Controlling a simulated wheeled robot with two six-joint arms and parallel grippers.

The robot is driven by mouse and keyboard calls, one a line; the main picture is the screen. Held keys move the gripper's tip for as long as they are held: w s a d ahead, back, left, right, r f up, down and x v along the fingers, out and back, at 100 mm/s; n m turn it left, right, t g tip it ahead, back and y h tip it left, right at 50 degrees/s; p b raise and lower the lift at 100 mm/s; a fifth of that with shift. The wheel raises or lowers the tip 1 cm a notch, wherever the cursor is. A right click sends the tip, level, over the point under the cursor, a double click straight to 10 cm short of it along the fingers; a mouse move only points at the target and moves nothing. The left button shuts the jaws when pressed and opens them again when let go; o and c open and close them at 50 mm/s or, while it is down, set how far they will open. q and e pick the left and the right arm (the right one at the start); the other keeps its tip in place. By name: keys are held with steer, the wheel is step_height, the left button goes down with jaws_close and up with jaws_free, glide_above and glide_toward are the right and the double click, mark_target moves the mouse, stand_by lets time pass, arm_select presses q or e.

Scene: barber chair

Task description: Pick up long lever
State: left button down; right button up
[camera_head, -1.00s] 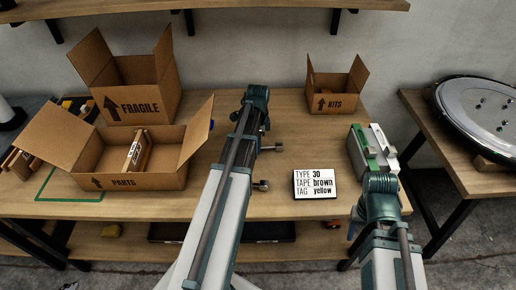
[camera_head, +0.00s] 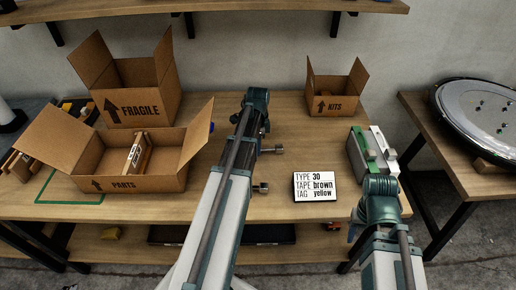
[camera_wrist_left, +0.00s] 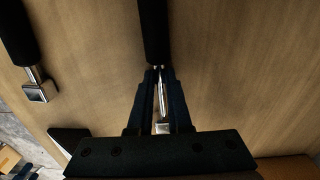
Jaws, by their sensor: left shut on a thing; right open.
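Two levers with black grips and metal ends lie side by side in the left wrist view. My left gripper (camera_wrist_left: 157,82) is shut on one lever (camera_wrist_left: 153,30), at the metal shaft just below its black grip. The other lever (camera_wrist_left: 36,78) lies apart, to the left. In the head view my left arm covers the gripper and the grips; only the metal end of the held lever (camera_head: 277,149) and the metal end of the other lever (camera_head: 262,187) stick out to the right. My right gripper's jaws are hidden behind my right arm.
The sign (camera_head: 314,185) reads type 30, tape brown, tag yellow. The KITS box (camera_head: 336,104) stands open at the back. The FRAGILE box (camera_head: 140,108) and PARTS box (camera_head: 120,184) stand left. Green and white items (camera_head: 371,150) lie right. The table between the held lever and KITS box is bare.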

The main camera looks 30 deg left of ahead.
step_height(320, 180, up, 10)
steer(key=p, duration=0.9)
steer(key=shift+p, duration=0.4)
